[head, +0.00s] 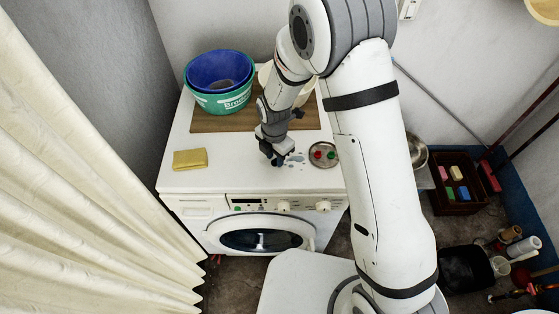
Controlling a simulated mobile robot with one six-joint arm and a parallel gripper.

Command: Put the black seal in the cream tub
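My gripper (276,157) points down just above the front part of the white washing machine's top. Its dark fingers are small in the head view, and I cannot tell whether they are open or shut. I cannot make out a black seal; anything dark at the fingertips blends with them. A cream tub (265,76) stands on the brown board at the back, mostly hidden behind my arm. My gripper is in front of the tub and apart from it.
A blue basin inside a green basin (222,101) stands on the brown board (207,123). A yellow cloth (190,159) lies at the left. A round dish (324,163) with red and green pieces is right of my gripper. Small bluish wet-looking patches (297,158) lie between them.

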